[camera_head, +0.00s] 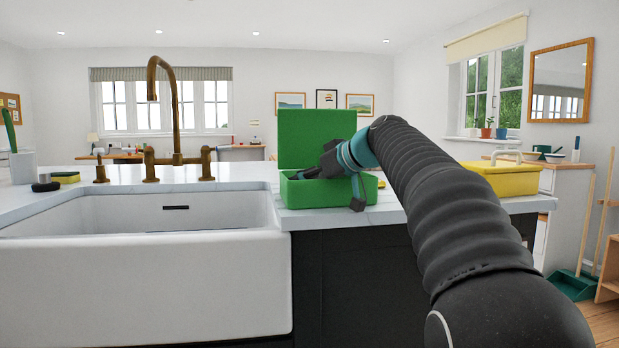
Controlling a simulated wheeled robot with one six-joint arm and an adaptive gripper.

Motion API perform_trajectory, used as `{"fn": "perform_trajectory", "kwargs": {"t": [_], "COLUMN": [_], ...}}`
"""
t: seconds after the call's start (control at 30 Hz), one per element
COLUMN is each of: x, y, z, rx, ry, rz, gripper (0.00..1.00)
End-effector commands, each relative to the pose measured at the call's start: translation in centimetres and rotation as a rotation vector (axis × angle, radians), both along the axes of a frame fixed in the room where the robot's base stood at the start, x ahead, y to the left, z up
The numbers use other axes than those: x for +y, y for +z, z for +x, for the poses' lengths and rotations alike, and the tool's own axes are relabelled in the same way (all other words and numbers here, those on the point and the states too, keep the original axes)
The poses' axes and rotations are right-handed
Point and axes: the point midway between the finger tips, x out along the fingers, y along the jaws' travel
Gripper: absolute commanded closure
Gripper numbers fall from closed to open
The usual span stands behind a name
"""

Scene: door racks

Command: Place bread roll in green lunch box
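The green lunch box (300,194) stands on the white counter, right of the sink, with its lid (312,138) raised upright at the back. My gripper (312,172) is at the box's opening, between the lid and the front wall. Its dark fingers point left and partly overlap the box. My wrist hangs over the right part of the box and hides some of it. I cannot tell whether the fingers are open or shut. The bread roll cannot be made out. The inside of the box is hidden by its front wall and my gripper.
A yellow lunch box (505,180) with a handle stands on the counter to the right. The white sink (140,280) and brass tap (177,115) are on the left. A sponge (66,177) and a white pot (22,167) stand at the far left.

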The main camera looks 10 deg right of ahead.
Motion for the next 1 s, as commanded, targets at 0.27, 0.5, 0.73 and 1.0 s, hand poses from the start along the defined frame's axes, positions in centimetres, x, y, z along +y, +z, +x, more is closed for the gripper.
{"fn": "perform_trajectory", "kwargs": {"t": [0.27, 0.5, 0.73, 1.0], "x": [-2.5, -4.8, -6.1, -6.3], "y": [2.5, 4.7, 5.8, 6.1], "z": [-3.2, -6.7, -8.5, -8.8], "rx": [-0.001, -0.005, -0.004, -0.005], "ry": [-0.005, -0.003, -0.001, 0.0], "rz": [-0.001, 0.0, 0.001, 0.0], "gripper": [0.28, 0.28, 0.28, 0.28]}}
